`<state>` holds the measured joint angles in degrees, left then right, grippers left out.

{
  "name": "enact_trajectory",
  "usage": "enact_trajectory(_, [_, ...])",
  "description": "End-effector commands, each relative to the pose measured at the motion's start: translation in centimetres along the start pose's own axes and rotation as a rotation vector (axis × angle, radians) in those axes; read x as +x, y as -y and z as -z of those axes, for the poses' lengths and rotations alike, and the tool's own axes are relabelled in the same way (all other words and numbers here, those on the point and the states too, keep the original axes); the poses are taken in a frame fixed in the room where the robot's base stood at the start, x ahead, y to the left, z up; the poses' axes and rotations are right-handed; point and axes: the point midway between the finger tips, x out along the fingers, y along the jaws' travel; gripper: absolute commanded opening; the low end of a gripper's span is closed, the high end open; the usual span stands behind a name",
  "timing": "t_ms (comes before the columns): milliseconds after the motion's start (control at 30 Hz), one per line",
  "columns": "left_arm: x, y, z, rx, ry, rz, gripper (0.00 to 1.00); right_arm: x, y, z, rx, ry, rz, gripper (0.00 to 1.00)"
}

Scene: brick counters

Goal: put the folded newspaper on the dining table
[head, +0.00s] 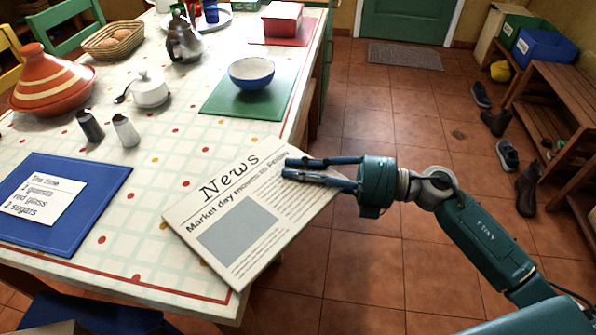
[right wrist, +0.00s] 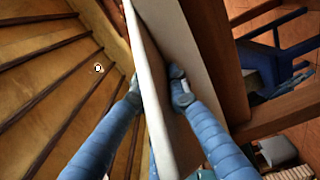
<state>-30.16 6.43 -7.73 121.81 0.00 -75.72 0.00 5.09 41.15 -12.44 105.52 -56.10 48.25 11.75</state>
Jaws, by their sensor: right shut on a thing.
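The folded newspaper (head: 235,240), headed "News", is held flat at the near right edge of the dining table (head: 140,265), which has a white checked top. Its left part overlaps the tabletop in the head view and its right part juts out over the floor. I cannot tell whether it touches the table. My right gripper (head: 290,169) is shut on its right edge. In the right wrist view the newspaper is a pale slab (right wrist: 150,70) between the two blue fingers (right wrist: 156,88). My left gripper is not in view.
A blue mat (head: 110,185) with a note lies left of the newspaper. A green mat (head: 215,105) with a bowl (head: 251,75) lies beyond it. Two shakers (head: 125,130) and a tagine (head: 50,80) stand further left. Shoes (head: 508,155) lie at right.

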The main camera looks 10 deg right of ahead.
Motion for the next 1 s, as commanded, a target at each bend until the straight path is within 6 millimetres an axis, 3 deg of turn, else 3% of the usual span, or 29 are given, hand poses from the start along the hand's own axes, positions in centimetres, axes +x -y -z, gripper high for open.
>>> enact_trajectory(267, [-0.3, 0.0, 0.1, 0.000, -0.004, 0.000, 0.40, 0.0, 0.1, 0.0, 0.000, 0.000, -0.001, 0.00])
enact_trajectory(300, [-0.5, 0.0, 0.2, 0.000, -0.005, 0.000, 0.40, 0.0, 0.2, 0.0, 0.000, 0.000, 0.000, 0.17])
enact_trajectory(400, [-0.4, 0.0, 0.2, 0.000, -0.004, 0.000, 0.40, 0.0, 0.2, 0.0, 0.000, 0.000, 0.000, 0.34])
enact_trajectory(767, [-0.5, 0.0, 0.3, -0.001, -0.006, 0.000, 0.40, 0.0, -0.1, 0.0, 0.000, 0.000, 0.000, 0.34])
enact_trajectory(1000, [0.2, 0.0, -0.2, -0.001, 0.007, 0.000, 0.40, -4.1, 0.1, 0.0, 0.003, 0.002, 0.005, 0.34])
